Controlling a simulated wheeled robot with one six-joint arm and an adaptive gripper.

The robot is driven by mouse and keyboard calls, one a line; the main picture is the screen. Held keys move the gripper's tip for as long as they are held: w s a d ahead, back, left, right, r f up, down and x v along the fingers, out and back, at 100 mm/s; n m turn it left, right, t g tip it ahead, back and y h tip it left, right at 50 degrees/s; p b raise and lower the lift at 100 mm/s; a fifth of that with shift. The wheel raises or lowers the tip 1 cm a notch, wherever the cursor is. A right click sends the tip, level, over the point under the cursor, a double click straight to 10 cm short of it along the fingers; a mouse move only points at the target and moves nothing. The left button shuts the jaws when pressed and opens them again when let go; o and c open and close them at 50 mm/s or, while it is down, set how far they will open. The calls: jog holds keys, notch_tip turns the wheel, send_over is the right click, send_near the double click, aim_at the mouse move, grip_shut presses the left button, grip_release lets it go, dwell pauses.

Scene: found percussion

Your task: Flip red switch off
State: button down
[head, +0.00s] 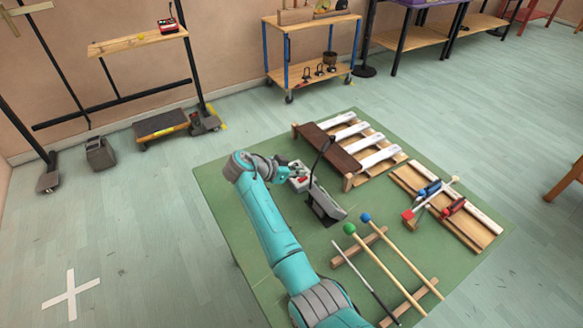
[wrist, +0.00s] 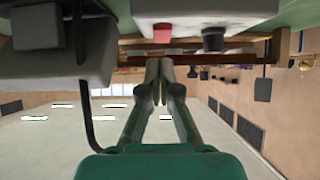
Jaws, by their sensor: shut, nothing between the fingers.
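The red switch (wrist: 162,33) shows in the wrist view as a small red block, beside a black knob (wrist: 212,40). In the head view it is a small red patch (head: 303,180) on a pale box by the gooseneck stand, partly hidden by my gripper. Whether it is on or off cannot be told. My gripper (wrist: 160,64) is shut and empty, its fingertips together just short of the red switch in the wrist view. Contact cannot be made out. In the head view my gripper (head: 291,170) is at the left part of the green table (head: 225,200).
A grey device with a black gooseneck (head: 326,206) stands right beside my gripper. A wooden bar rack (head: 345,165) lies behind it. Mallets with green (head: 349,229) and blue (head: 366,217) heads lie at the front. The green table's left side is largely clear.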

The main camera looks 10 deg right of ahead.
jog(key=shift+w+d+f, duration=0.1)
jog(key=shift+d+f, duration=0.05)
jog(key=shift+f, duration=0.35)
jog(key=shift+d+f, duration=0.15)
jog(key=shift+f, duration=0.3)
jog(key=shift+d+f+y, duration=0.1)
jog(key=shift+d+y, duration=0.1)
jog(key=shift+y, duration=0.1)
jog(key=shift+a+f, duration=0.1)
jog(key=shift+w+d+r, duration=0.2)
jog(key=shift+d+r, duration=0.15)
jog(key=shift+d, duration=0.35)
